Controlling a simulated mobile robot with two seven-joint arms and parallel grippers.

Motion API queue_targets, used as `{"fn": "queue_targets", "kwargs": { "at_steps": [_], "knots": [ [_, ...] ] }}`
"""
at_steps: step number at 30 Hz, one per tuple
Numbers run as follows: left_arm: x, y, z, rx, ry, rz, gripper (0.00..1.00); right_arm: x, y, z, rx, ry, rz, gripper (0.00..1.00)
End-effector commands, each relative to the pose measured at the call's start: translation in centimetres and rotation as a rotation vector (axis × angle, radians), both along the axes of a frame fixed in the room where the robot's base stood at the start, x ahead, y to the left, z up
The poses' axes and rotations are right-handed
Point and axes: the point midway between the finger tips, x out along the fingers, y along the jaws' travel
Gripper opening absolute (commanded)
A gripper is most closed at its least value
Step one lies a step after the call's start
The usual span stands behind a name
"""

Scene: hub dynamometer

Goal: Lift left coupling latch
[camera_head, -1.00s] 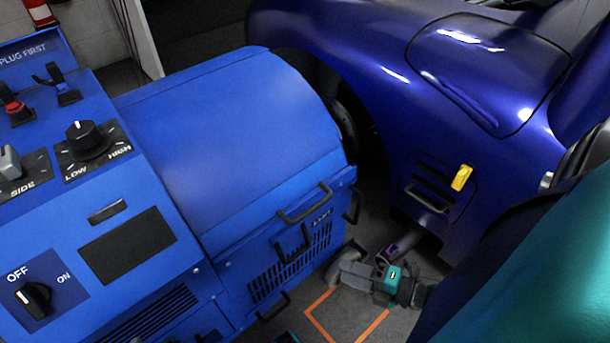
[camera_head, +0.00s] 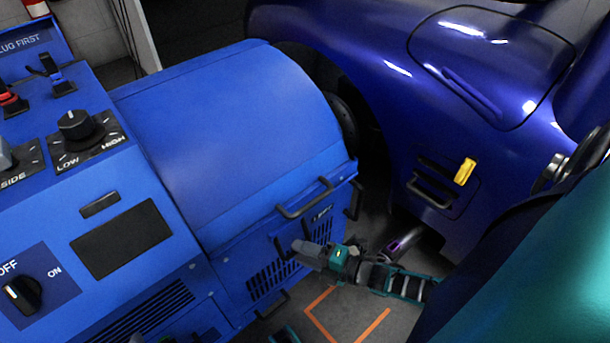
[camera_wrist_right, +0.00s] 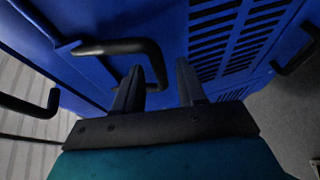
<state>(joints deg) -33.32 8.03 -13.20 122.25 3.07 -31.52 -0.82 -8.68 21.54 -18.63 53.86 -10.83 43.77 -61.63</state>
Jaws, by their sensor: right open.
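Several black bar handles sit on the blue machine's vented side panel; I cannot tell which one is the left coupling latch. My right gripper (camera_head: 302,247) is open in front of this panel, over a middle handle that it partly hides in the head view. In the right wrist view, one bent black handle (camera_wrist_right: 115,47) reaches from the left, and its bent end shows between the two open fingers (camera_wrist_right: 160,84). Contact cannot be told.
An upper handle (camera_head: 305,200) is on the same panel of the blue machine (camera_head: 235,140). A dark blue vehicle (camera_head: 340,35) with a yellow lever (camera_head: 465,171) stands to the right. Orange lines mark the grey floor (camera_head: 345,325) below.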

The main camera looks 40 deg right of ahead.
Motion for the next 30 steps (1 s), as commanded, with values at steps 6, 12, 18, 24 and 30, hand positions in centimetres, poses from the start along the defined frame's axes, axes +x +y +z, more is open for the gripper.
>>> {"fn": "queue_targets", "kwargs": {
  "at_steps": [6, 12, 18, 24, 30],
  "knots": [
    [0.04, 0.02, -0.07, 0.001, 0.001, 0.001, 0.43, -0.04, 0.00, 0.00, 0.001, 0.000, 0.000, 0.27],
    [0.03, 0.06, -0.22, 0.003, 0.003, 0.001, 0.43, -0.05, 0.00, 0.00, 0.001, 0.000, 0.000, 0.08],
    [0.03, 0.12, -0.28, 0.004, 0.004, 0.002, 0.43, -0.05, -0.01, 0.00, 0.001, 0.000, 0.000, 0.00],
    [0.06, 0.18, -0.28, 0.004, 0.004, 0.003, 0.43, -0.05, -0.01, 0.00, 0.001, 0.000, 0.000, 0.00],
    [0.08, 0.21, -0.19, 0.005, 0.004, 0.003, 0.43, -0.06, -0.01, 0.05, 0.000, 0.001, 0.000, 0.00]
  ]
}}
